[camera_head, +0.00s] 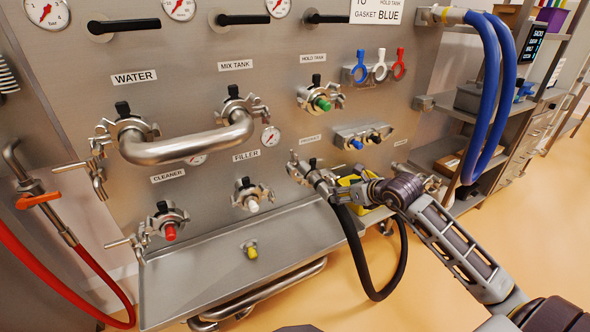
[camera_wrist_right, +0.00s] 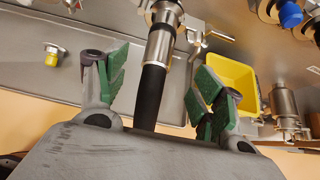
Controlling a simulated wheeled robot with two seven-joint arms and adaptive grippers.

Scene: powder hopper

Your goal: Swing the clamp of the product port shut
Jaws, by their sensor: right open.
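The product port (camera_head: 318,175) is on the steel panel below its small label, with a black hose (camera_head: 394,262) hanging from it. Its metal clamp (camera_head: 296,168) shows at the port's left; how far it is closed is hard to tell. In the right wrist view, the hose's metal end (camera_wrist_right: 163,42) runs up to the port, and a metal clamp piece (camera_wrist_right: 200,42) sticks out beside it. My right gripper (camera_head: 350,186) is close to the port. Its green-padded fingers (camera_wrist_right: 158,82) are apart, with the black hose visible between them, not gripped. My left gripper is not in view.
A yellow container (camera_wrist_right: 233,82) is just right of the fingers in the wrist view. A steel tray (camera_head: 205,262) juts out below the ports. The mix tank pipe (camera_head: 190,145) bridges two ports at left. Blue hoses (camera_head: 490,95) hang at right.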

